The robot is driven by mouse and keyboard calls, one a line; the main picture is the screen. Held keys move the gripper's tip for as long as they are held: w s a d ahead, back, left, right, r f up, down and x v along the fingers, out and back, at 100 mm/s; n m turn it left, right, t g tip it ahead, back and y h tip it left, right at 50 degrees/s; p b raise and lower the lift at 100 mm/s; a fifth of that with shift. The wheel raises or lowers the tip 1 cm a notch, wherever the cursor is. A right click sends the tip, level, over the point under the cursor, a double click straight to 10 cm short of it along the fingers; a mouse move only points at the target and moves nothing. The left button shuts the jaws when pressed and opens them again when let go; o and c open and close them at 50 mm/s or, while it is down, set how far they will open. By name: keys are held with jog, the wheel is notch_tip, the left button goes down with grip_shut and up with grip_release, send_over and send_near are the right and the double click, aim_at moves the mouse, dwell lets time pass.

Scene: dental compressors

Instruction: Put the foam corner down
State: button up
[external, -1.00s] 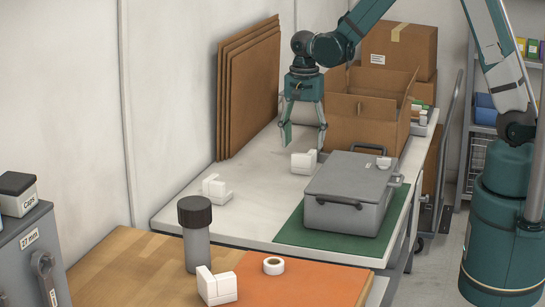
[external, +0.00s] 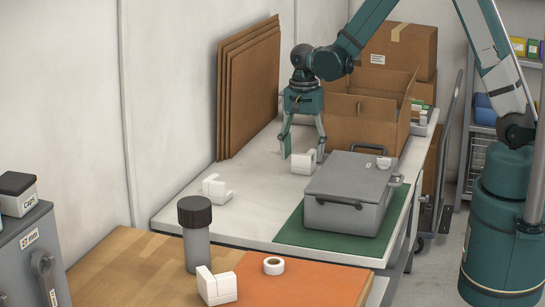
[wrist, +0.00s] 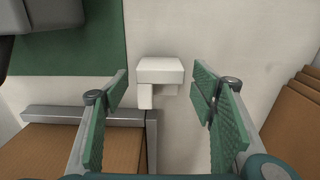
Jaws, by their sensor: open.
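A white foam corner (external: 303,162) lies on the pale tabletop, beside the grey case. It also shows in the wrist view (wrist: 160,72), in the gap between the fingers and a little beyond their tips. My gripper (external: 303,156) is open and points down over this foam corner, with one finger on each side of it. In the wrist view, my gripper (wrist: 162,88) holds nothing, and I see no clear contact with the foam. Two more white foam corners show: one on the pale table (external: 216,190) and one at the front (external: 217,287).
A grey case (external: 350,195) on a green mat (external: 305,237) stands close to the right. An open cardboard box (external: 362,130) stands behind, and cardboard sheets (external: 247,90) lean on the wall. A dark-capped cylinder (external: 196,240) and a tape roll (external: 273,266) are in front.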

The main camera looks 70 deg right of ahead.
aim_at(303, 161)
jog(key=shift+f, duration=1.75)
jog(key=c, duration=0.8)
